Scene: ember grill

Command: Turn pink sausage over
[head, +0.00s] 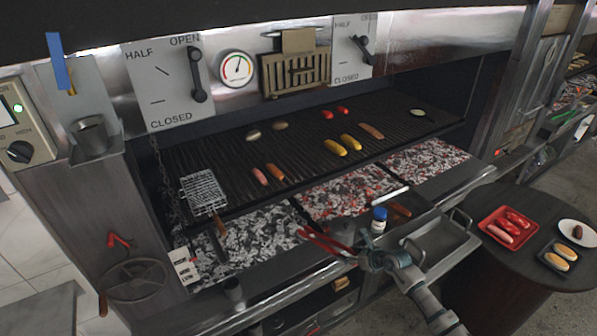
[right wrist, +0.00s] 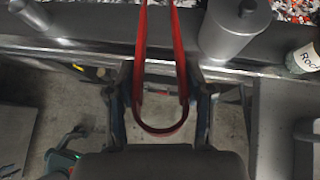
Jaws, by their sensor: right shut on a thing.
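The pink sausage (head: 260,177) lies on the grill grate (head: 225,150) at the left front, close beside an orange-brown sausage (head: 276,172). My right gripper (head: 368,262) is in front of the grill, shut on red tongs (head: 325,242). The tongs point left, with their two arms apart, and are well clear of the pink sausage. In the right wrist view the bent end of the tongs (right wrist: 160,130) sits between the fingers of my right gripper (right wrist: 162,95). My left gripper is not in view.
Yellow sausages (head: 343,143), red sausages (head: 335,112) and a wire basket (head: 203,192) are on the grate. A blue-capped jar (head: 379,221) stands near my right gripper, beside a metal pan (head: 441,243). A round table (head: 500,270) holds a red tray (head: 490,221) at right.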

